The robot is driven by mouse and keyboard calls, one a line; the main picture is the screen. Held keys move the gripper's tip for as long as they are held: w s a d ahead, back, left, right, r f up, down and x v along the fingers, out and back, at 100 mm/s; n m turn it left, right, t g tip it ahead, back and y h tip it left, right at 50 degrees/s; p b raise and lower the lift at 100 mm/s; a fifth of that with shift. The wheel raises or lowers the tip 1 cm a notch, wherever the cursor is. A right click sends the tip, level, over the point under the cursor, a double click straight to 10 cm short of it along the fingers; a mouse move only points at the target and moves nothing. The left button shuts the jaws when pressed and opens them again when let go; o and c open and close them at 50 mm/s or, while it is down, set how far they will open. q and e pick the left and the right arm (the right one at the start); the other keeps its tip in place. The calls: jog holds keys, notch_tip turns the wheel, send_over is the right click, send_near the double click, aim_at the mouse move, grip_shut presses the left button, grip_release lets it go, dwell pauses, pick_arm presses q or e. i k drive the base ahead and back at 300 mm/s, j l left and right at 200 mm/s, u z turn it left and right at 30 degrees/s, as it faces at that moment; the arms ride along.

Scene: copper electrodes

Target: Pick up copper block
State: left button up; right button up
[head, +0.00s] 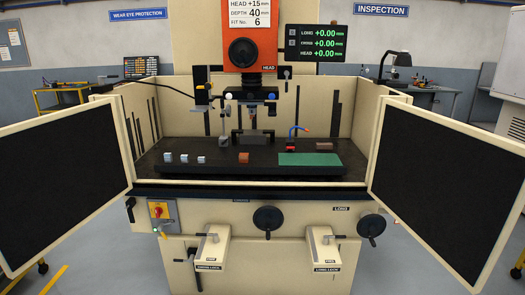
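A small copper-coloured block (244,157) sits on the dark worktable (215,170) of the machine, near its front and left of the green mat. A wider, darker brown block (324,146) lies farther back on the right, behind the green mat. I cannot tell for certain what that brown block is made of. Neither of my grippers shows in the head view, and nothing touches either block.
Several small pale metal pieces (185,158) stand in a row at the left of the table. A green mat (310,159) lies at right. The machine head (250,55) hangs above. Open door panels (440,180) flank both sides; handwheels (267,218) project in front.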

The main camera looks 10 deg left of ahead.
aim_at(244, 158)
jog(key=i+j+z, duration=0.15)
jog(key=i, duration=0.3)
jog(key=i+j+z, duration=0.15)
jog(key=i, duration=0.35)
jog(key=i+j+z, duration=0.1)
jog(key=i+j, duration=0.2)
jog(key=i, duration=0.15)
